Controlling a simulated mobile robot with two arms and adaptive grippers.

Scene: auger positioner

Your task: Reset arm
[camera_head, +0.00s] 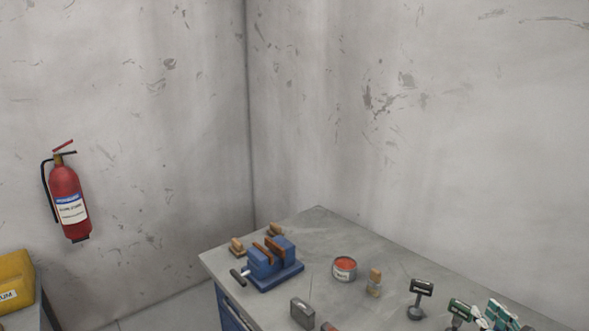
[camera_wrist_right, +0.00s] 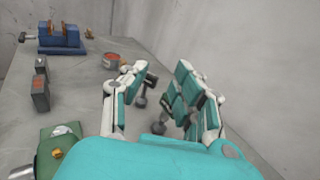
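My right gripper shows at the lower right of the head view (camera_head: 503,316) as teal and white fingers, partly cut off by the frame. In the right wrist view the right gripper (camera_wrist_right: 162,80) has its two fingers spread apart, with nothing clamped between them. It is over the grey workbench (camera_wrist_right: 98,80). A dark stand-like item with a round base (camera_wrist_right: 142,100) shows beyond the gap between the fingers. Another is partly hidden by the right-hand finger. My left gripper is in neither view.
The workbench (camera_head: 318,222) holds a blue vise (camera_head: 272,275), a red-topped tin (camera_head: 344,269), a small bottle (camera_head: 375,284), a grey block (camera_head: 302,312) and a dark-headed stand (camera_head: 420,295). A green tool (camera_wrist_right: 62,140) lies near the gripper. A fire extinguisher (camera_head: 67,200) hangs on the wall.

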